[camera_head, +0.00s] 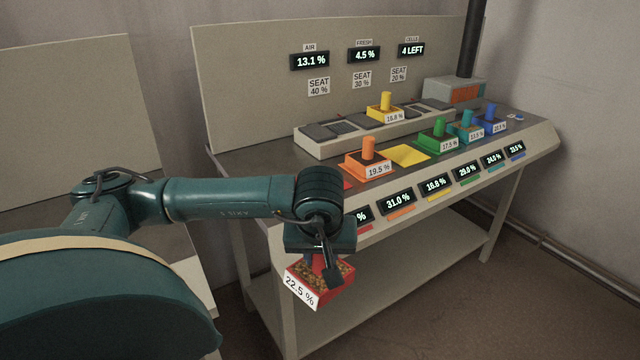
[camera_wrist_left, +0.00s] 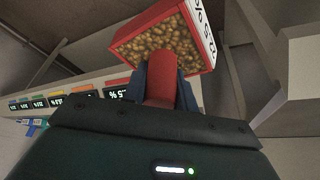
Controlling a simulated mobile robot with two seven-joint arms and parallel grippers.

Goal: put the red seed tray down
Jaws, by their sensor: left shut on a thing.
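The red seed tray (camera_head: 338,287) is full of brown seeds and carries a white label reading 22.5 %. My left gripper (camera_head: 322,262) is shut on its red upright handle and holds it in the air in front of the bench's front edge. In the left wrist view the tray (camera_wrist_left: 208,52) shows beyond the fingers, with the handle (camera_wrist_left: 161,80) between the two jaws of my left gripper (camera_wrist_left: 161,85). A red patch (camera_head: 348,184) on the bench top shows partly behind my left arm. My right gripper is not in view.
The bench (camera_head: 225,158) holds orange (camera_head: 368,163), green (camera_head: 437,136), teal (camera_head: 466,127) and blue (camera_head: 490,120) trays in a row, and a bare yellow patch (camera_head: 409,155). A yellow tray (camera_head: 385,108) sits on the raised rack (camera_head: 318,147) behind. Displays line the front edge.

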